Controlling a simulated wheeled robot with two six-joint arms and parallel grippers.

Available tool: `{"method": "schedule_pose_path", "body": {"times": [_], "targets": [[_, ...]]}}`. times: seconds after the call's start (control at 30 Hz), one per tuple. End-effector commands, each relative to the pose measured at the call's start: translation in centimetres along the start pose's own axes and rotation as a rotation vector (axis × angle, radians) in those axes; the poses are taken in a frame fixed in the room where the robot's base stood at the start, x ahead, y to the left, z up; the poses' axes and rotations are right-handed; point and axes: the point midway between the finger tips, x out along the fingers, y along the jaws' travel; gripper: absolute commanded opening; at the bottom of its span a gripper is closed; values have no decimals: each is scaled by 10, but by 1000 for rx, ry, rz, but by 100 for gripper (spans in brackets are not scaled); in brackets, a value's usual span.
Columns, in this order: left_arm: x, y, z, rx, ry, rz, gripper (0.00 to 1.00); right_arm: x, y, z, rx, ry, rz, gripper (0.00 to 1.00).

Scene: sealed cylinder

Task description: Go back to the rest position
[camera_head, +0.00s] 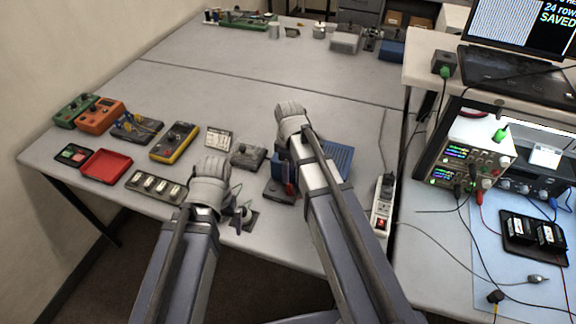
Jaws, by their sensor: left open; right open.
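My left gripper (212,170) is a light grey hand at the end of the arm on the left. It is above the near part of the table (270,88), beside a row of small devices, and looks empty. My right gripper (291,112) is further back and to the right, over the middle of the table, and also looks empty. My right forearm hides part of a blue device behind it. No sealed cylinder can be made out clearly.
A red tray (106,164), an orange device (100,117) and a yellow multimeter (175,142) lie on the left. A power strip (383,205) lies right of my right arm. A laptop (520,85) and power supplies (466,165) stand at the right. The table's middle is clear.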

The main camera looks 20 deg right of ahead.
Motion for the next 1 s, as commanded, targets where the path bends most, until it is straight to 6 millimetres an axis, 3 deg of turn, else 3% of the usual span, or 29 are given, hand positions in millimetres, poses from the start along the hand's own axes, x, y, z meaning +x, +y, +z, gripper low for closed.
{"method": "schedule_pose_path", "body": {"times": [0.27, 0.37, 0.6, 0.7, 0.83, 1.0], "targets": [[2, 0, 0, 0, 0, 0, 100, 2, -5, -1, 9, -2, 0, 62], [10, 1, -1, 0, 0, 0, 100, 10, -28, -4, 68, -13, 1, 62], [38, 4, -2, 1, 0, 0, 100, 38, -122, -10, 382, -63, 30, 62], [45, 4, -3, 1, 0, 0, 100, 45, -150, -8, 498, -76, 48, 62], [50, 5, -3, 1, 0, 0, 100, 50, -171, -6, 600, -84, 66, 62], [51, 5, -3, 1, 0, -1, 100, 50, -178, -6, 646, -88, 74, 62]]}}
